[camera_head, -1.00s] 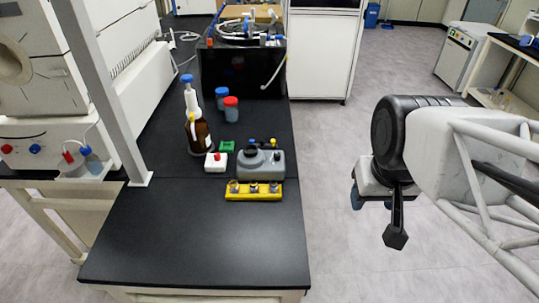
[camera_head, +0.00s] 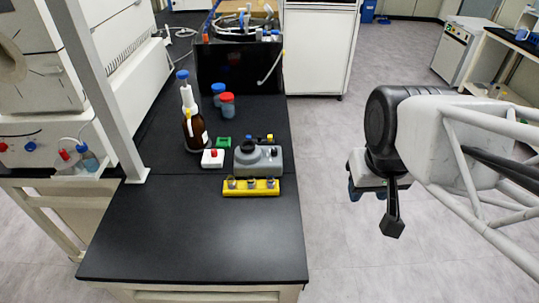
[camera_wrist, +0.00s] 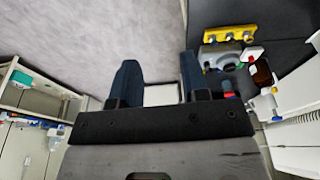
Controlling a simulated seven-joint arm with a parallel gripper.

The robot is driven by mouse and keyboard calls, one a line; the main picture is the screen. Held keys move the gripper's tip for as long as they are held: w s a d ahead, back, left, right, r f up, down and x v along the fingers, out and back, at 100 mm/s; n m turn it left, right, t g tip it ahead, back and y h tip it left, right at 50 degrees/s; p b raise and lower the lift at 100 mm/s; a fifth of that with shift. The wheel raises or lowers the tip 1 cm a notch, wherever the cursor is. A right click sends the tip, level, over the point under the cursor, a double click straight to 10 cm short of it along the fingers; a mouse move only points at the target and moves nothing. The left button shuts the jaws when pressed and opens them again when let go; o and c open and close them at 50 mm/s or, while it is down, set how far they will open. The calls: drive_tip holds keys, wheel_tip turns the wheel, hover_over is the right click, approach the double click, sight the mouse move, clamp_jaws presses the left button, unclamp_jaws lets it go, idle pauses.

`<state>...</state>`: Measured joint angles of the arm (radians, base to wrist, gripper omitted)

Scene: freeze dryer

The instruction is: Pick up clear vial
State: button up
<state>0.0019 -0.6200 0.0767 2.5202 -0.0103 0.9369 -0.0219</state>
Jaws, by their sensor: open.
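A yellow rack (camera_head: 251,188) lies across the black bench and holds three small vials (camera_head: 251,183). They look clear with darker tops, but are too small to tell apart. The rack also shows in the wrist view (camera_wrist: 230,33), at the upper right. My gripper (camera_wrist: 158,75) has its two dark blue fingers wide apart, with nothing between them. In the head view my gripper (camera_head: 356,190) hangs over the floor, to the right of the bench and apart from the rack.
Behind the rack stand a grey container (camera_head: 258,161), a white box with a red top (camera_head: 212,158), a brown bottle (camera_head: 195,132) and jars with red (camera_head: 228,106) and blue (camera_head: 218,94) lids. A grey post (camera_head: 95,90) rises at the left. The bench front (camera_head: 195,235) is clear.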

drive_tip(key=w+a+f+n, duration=0.25)
drive_tip(key=w+n, duration=0.35)
drive_tip(key=w, duration=0.3)
drive_tip(key=n+g, duration=0.3)
drive_tip(key=n, duration=1.3)
hover_over(271, 176)
drive_tip(key=f, duration=1.1)
drive_tip(key=s+f, duration=0.1)
drive_tip(key=f, duration=0.5)
drive_tip(key=shift+d, duration=0.25)
drive_tip(key=shift+w+a+f, duration=0.25)
drive_tip(key=shift+w+f, duration=0.05)
drive_tip(key=shift+f, duration=0.05)
drive_tip(key=shift+f, duration=1.25)
drive_tip(key=shift+w+f, duration=0.1)
drive_tip(key=shift+f, duration=2.55)
